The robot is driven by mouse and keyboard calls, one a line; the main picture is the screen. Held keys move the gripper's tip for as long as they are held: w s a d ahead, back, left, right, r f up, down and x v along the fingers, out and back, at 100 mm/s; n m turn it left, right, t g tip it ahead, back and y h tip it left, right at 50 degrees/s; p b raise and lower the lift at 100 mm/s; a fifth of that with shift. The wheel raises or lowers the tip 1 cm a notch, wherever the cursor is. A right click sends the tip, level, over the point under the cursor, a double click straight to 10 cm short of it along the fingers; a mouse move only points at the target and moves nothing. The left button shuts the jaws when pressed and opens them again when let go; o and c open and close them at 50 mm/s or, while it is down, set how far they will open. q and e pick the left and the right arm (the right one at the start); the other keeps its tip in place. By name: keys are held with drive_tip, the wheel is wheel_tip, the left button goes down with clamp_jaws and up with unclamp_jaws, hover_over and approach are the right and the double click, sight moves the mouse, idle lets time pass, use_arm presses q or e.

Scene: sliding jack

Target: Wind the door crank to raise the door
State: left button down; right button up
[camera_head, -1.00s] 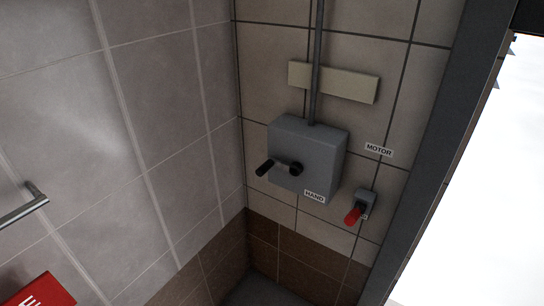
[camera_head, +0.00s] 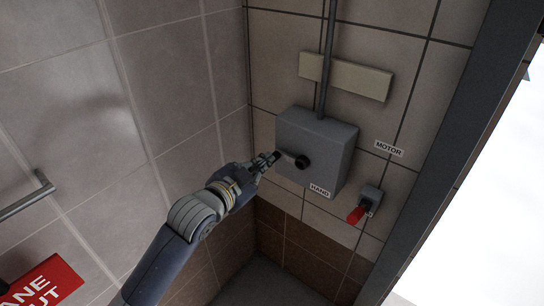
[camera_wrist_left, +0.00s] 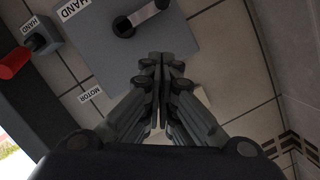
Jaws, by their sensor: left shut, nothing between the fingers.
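The door crank (camera_head: 301,162) has a black hub on the front of a grey box (camera_head: 325,148) labelled HAND. Its arm points left, and its handle is largely hidden behind my left gripper in the head view. My left gripper (camera_head: 271,158) is shut and empty, its fingertips beside the handle end of the crank. In the left wrist view the crank (camera_wrist_left: 136,23) lies beyond and left of the shut fingertips (camera_wrist_left: 161,60), with its handle at the top edge. I cannot tell whether the fingers touch it. My right gripper is not in view.
A red lever (camera_head: 357,214) on a small grey switch sits below the MOTOR label (camera_head: 388,149). A vertical pipe (camera_head: 328,60) runs up from the box. A tiled wall is at left, with a metal rail (camera_head: 30,197) and red sign (camera_head: 45,284). A dark frame borders a bright opening at right.

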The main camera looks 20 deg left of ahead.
use_arm(q)
drive_tip(key=w+f+p, duration=0.1)
drive_tip(key=w+f, duration=0.4)
drive_tip(key=w, duration=0.3)
drive_tip(key=shift+w+a+p, duration=0.15)
drive_tip(key=shift+w+p, duration=0.15)
drive_tip(key=shift+p, duration=0.05)
drive_tip(key=shift+w+a+f+n+h, duration=0.1)
drive_tip(key=shift+a+f+n+h, duration=0.1)
drive_tip(key=shift+f+n+h, duration=0.3)
idle(0.3)
